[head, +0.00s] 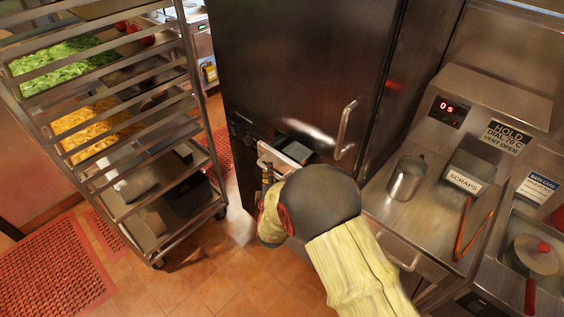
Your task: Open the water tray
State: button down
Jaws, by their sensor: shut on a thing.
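The water tray (281,158) is in the lower front of the tall dark steel cabinet (300,60). Its pale front edge stands out from the cabinet, and a dark inside shows behind it, so it looks partly drawn out. My gripper (267,178) is at the left end of the tray front and is shut on it. My dark rounded wrist and yellow-sleeved arm reach in from the lower right and hide the lower part of the tray. The exact contact of the fingertips is small and partly hidden.
A wheeled rack (187,110) with food trays stands at the left. A vertical door handle (345,130) juts out above and right of the tray. A steel counter (395,215) at the right holds a metal cup (407,178) and tongs (470,232). Tiled floor (215,270) is clear between rack and arm.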

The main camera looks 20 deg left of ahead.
jog(key=s+a, duration=0.3)
jog(key=s, duration=0.4)
jog(key=shift+s, duration=0.2)
jog(key=shift+f, duration=0.1)
jog(key=c, duration=1.8)
grip_release()
jog(key=shift+c, duration=0.2)
jog(key=v, duration=1.2)
